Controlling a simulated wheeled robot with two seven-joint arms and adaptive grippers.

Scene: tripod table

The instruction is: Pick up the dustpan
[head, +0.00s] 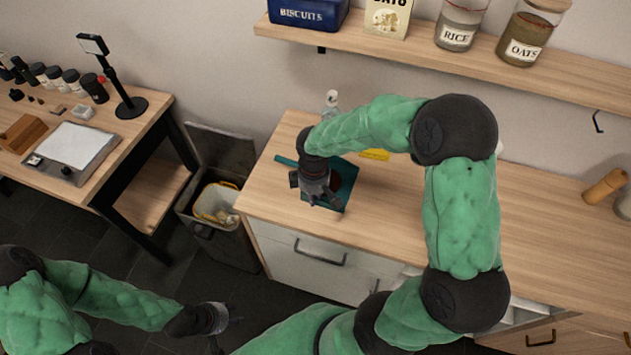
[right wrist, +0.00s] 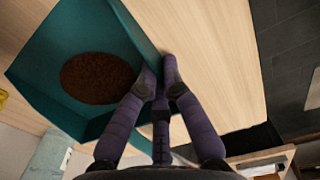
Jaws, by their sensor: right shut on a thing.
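The teal dustpan (head: 349,171) is at the left part of the wooden counter, with a brown heap in it. A teal strip sticks out to its left, perhaps its handle. In the right wrist view the dustpan (right wrist: 38,72) fills the upper left, with the brown heap (right wrist: 97,78) inside. My right gripper (head: 322,197) is over the dustpan and partly hides it. In the right wrist view its fingers (right wrist: 160,78) are shut on the dustpan's side wall. My left gripper (head: 226,320) hangs low over the floor, away from the counter; its fingers are too small to read.
The wooden counter (head: 400,215) is mostly clear to the right. A yellow item (head: 375,155) and a clear bottle (head: 331,101) are behind the dustpan. An open bin (head: 222,232) stands left of the counter. A shelf (head: 430,65) with jars is above.

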